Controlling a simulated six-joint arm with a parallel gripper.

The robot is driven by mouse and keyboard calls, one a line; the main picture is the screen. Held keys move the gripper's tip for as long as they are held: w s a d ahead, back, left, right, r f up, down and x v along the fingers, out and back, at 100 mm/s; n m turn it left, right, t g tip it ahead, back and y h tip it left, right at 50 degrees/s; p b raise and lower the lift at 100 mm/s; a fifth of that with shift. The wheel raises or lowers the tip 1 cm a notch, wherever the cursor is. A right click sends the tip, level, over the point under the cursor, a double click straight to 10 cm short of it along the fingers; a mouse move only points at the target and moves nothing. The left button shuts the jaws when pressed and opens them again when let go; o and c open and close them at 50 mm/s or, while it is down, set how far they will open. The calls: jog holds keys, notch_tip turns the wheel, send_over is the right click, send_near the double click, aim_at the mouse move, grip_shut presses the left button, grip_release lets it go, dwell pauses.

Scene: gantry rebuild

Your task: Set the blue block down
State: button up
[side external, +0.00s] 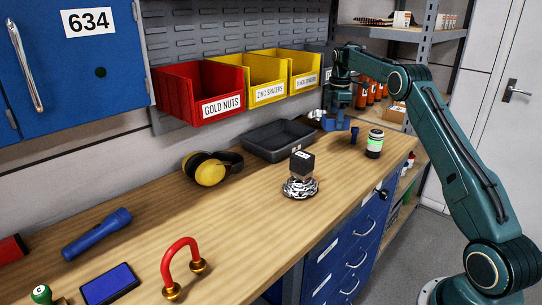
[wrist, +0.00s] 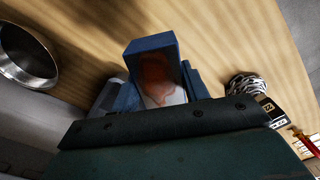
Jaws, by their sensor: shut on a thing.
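The blue block (wrist: 152,62) is held at my gripper (wrist: 160,92) in the wrist view, jutting out beyond the fingers over the wooden bench. Its near face shows a reddish-brown patch. My gripper is shut on it. In the side external view my gripper (side external: 338,104) points down over the far end of the workbench, below the shelf side of the yellow bins. The blue block (side external: 334,123) shows small at its tips. I cannot tell how much gap lies between the block and the bench.
The workbench (side external: 240,215) has clear wood at its middle. Near my gripper stand a green-labelled jar (side external: 374,144), a small blue item (side external: 354,135) and a dark tray (side external: 278,140). A chrome-based piece with a dark cube (side external: 301,166) stands nearer. A red bin (side external: 200,93) hangs behind.

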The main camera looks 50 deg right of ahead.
jog(key=shift+m, duration=0.7)
jog(key=d, duration=0.1)
jog(key=s+d+f, duration=0.1)
jog(key=d, duration=0.3)
jog(key=shift+s+f, duration=0.15)
jog(key=shift+f, duration=0.2)
jog(key=shift+f, duration=0.1)
jog(key=shift+f, duration=1.85)
jog(key=shift+f, duration=0.1)
jog(key=shift+f, duration=1.9)
jog(key=shift+f, duration=0.1)
jog(key=o, duration=1.3)
jog(key=shift+f, duration=0.1)
